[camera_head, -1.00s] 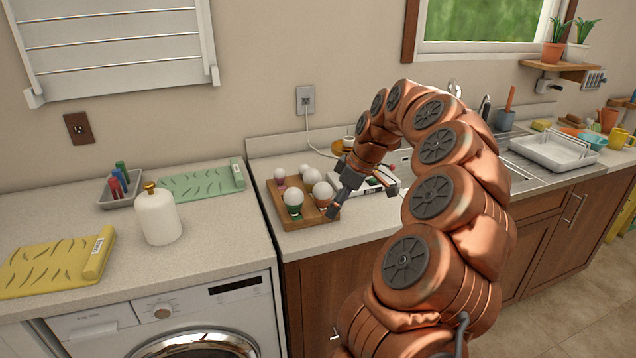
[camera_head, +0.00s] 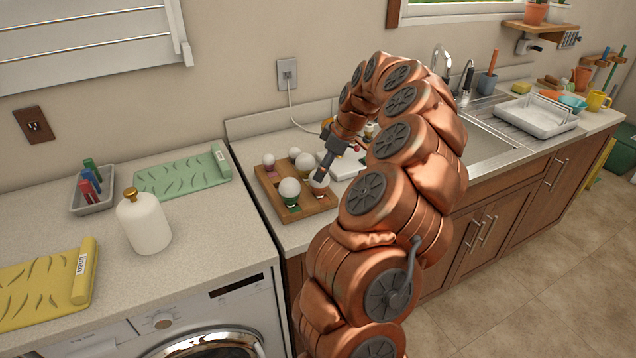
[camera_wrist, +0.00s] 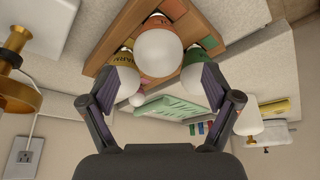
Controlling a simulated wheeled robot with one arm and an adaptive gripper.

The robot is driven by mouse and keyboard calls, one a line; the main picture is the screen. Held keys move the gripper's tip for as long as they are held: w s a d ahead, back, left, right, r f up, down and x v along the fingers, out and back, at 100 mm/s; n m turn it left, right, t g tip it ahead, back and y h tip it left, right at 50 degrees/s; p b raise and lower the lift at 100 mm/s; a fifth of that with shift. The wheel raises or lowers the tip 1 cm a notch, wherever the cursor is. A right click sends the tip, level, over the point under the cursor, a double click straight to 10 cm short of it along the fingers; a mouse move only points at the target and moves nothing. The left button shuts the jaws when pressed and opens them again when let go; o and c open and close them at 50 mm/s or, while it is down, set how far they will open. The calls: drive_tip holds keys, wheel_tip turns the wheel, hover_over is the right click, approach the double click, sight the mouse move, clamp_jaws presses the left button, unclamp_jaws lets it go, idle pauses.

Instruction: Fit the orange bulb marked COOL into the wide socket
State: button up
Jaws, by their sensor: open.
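A white bulb with an orange base (camera_wrist: 159,52) sits in a wooden tray (camera_wrist: 112,45) in the wrist view. Its lettering cannot be read. My gripper (camera_wrist: 162,84) is open, with its two fingers spread toward either side of this bulb; I cannot tell if they touch any bulb. A yellow-based bulb marked WARM (camera_wrist: 123,77) is by the left finger and a green-based bulb (camera_wrist: 194,80) by the right. In the head view my gripper (camera_head: 321,170) is over the tray's right side, partly covering a bulb (camera_head: 319,181). The wide socket cannot be made out; my arm hides part of the white unit (camera_head: 341,167).
A green-based bulb (camera_head: 289,188) and a small pink-based bulb (camera_head: 268,159) also stand in the tray. A white bottle (camera_head: 145,222), green mat (camera_head: 184,182) and pen tray (camera_head: 92,204) are on the left counter. A cord hangs from the wall outlet (camera_head: 287,74).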

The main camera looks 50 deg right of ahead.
sight(319, 185)
drive_tip(key=shift+p+x, duration=1.3)
drive_tip(key=shift+x, duration=1.15)
drive_tip(key=shift+s+d, duration=0.1)
drive_tip(key=c, duration=1.3)
drive_tip(key=shift+o, duration=0.2)
